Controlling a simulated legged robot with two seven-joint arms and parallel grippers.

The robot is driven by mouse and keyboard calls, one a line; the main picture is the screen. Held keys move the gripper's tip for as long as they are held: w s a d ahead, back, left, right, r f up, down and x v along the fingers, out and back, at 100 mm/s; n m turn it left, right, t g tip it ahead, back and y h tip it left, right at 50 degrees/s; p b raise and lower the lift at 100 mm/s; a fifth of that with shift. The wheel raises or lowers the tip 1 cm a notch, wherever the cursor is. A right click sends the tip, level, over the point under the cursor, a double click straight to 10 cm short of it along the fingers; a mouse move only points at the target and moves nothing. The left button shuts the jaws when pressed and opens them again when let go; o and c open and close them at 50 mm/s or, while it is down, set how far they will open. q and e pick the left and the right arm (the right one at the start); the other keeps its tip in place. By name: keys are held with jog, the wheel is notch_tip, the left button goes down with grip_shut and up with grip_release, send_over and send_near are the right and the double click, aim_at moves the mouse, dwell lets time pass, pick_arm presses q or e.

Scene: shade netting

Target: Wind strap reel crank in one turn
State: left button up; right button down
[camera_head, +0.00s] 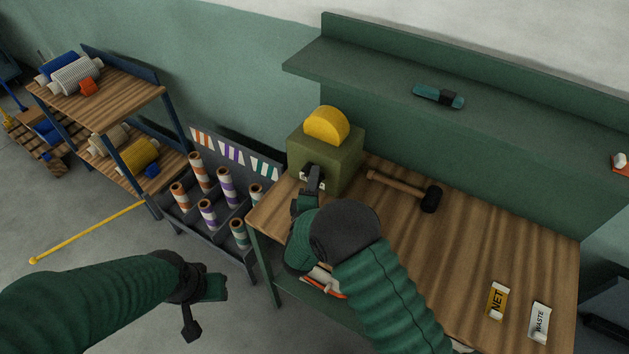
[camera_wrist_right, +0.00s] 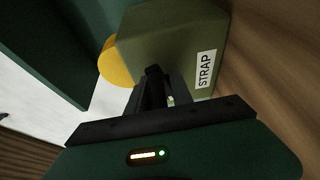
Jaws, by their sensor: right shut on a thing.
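The strap reel is an olive-green box (camera_head: 338,160) with a yellow disc (camera_head: 326,124) standing out of its top, at the table's far left end. In the right wrist view its box (camera_wrist_right: 165,40) bears a STRAP label. My right gripper (camera_head: 309,190) is at the front face of the box, shut on the dark crank (camera_wrist_right: 153,78), which the fingers largely hide. My left gripper (camera_head: 195,318) is low at the left, away from the table, holding nothing I can see; its finger gap is not clear.
A mallet (camera_head: 405,187) lies on the wooden table (camera_head: 450,250) right of the reel. NET (camera_head: 496,301) and WASTE (camera_head: 540,320) tags lie at its right. A shelf (camera_head: 370,82) overhangs behind. A rack of spools (camera_head: 258,219) stands left of the table.

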jog(key=shift+w+a+r, duration=0.1)
jog(key=shift+a+r, duration=0.05)
jog(key=shift+r, duration=0.25)
jog(key=c, duration=1.3)
grip_release()
jog(key=shift+s, duration=0.2)
jog(key=shift+f, duration=0.2)
